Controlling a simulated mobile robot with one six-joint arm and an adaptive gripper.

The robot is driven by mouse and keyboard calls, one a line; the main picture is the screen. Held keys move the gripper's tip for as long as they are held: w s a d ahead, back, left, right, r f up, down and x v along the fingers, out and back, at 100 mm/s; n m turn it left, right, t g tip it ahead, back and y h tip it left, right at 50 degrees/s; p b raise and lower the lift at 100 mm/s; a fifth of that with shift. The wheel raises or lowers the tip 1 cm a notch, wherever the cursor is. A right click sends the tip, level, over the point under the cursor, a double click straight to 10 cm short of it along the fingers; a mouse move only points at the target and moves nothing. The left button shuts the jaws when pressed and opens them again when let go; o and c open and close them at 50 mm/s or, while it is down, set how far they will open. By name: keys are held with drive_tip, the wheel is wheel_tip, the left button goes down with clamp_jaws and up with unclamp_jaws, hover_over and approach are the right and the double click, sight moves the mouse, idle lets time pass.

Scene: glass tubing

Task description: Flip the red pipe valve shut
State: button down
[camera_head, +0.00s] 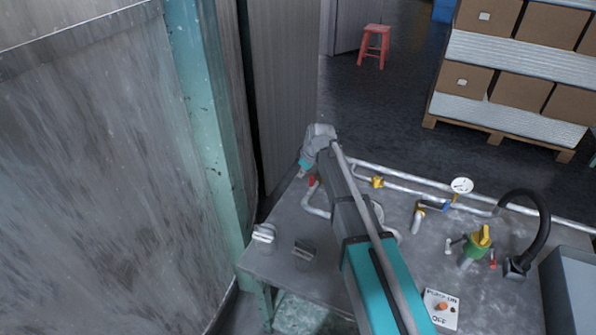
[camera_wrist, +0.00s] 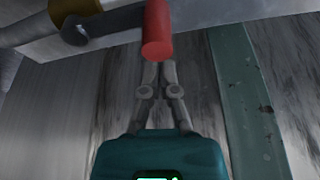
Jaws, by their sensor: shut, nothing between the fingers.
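The red valve handle (camera_head: 312,181) sits on the pipe at the far left end of the table, partly hidden by my arm in the head view. In the wrist view the red handle (camera_wrist: 157,30) is large at the top centre, pointing toward the camera. My gripper (camera_wrist: 158,66) is shut and empty, with its fingertips right at the lower end of the handle. They overlap it in the picture; I cannot tell whether they touch. In the head view my gripper (camera_head: 304,168) is small and its fingers are barely visible.
The metal table (camera_head: 285,285) carries pipes, a gauge (camera_head: 461,186), a green and yellow valve (camera_head: 478,242), a black hose (camera_head: 540,215) and a button panel (camera_head: 441,308). Grey knobs (camera_head: 264,233) stand at its front left. A teal post (camera_head: 205,130) and metal wall are close on the left.

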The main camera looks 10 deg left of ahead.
drive_tip(key=shift+s+d, duration=0.4)
drive_tip(key=shift+d, duration=0.35)
drive_tip(key=shift+s+a, duration=0.1)
